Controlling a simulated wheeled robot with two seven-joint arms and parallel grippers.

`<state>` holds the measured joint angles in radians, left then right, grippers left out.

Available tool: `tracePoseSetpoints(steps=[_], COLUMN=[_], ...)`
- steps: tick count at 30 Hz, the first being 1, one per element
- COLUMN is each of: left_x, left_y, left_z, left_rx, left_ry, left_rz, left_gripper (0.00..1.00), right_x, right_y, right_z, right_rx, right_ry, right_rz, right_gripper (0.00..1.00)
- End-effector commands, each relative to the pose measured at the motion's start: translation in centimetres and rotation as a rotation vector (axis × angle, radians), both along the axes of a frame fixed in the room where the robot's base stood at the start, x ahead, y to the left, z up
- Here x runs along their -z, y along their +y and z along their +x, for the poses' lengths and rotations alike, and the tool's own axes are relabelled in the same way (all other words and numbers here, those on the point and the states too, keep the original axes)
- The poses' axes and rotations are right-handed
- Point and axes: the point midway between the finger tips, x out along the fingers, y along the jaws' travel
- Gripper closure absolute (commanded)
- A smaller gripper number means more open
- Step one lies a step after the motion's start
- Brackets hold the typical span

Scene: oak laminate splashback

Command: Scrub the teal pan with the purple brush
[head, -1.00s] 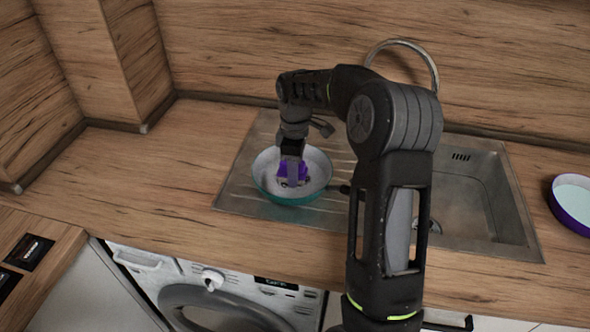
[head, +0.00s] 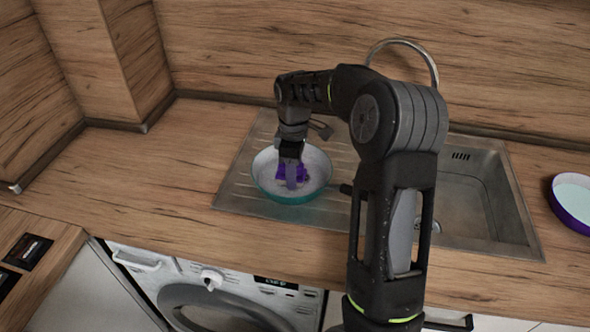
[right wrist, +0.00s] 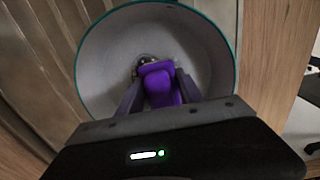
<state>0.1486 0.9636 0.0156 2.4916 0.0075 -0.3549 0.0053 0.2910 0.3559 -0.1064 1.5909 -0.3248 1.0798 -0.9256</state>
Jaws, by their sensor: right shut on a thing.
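The teal pan (head: 292,195) sits on the ribbed drainboard left of the sink bowl, with its pale inside facing up. Its handle is mostly hidden behind my right arm. My right gripper (head: 291,182) reaches down into the pan and is shut on the purple brush (head: 281,170). In the right wrist view the brush (right wrist: 160,84) stands between the two fingers (right wrist: 157,92), inside the pan (right wrist: 85,50). Its head is low over the pan floor; whether it touches I cannot tell. My left gripper is out of view.
The steel sink bowl (head: 470,205) lies right of my right arm, with a curved tap (head: 432,62) behind. A purple pan with a pale inside (head: 573,203) stands at the right edge. A washing machine (head: 215,290) is below the counter. The counter left of the drainboard is clear.

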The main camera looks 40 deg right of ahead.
Motion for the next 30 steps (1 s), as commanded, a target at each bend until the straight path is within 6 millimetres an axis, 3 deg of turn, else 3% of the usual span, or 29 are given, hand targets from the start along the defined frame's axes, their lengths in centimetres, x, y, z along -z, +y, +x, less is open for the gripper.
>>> tracePoseSetpoints(steps=[13,30], left_x=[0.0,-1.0], left_y=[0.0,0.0], left_z=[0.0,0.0], left_rx=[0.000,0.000], left_ry=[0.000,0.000], left_rz=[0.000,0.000], left_gripper=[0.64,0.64], right_x=[0.3,0.1], right_y=[0.2,-1.6], right_z=[-0.3,1.1], right_rx=[0.000,0.001], right_ry=[0.008,0.006], right_rz=[0.004,0.001], right_gripper=[0.89,0.89])
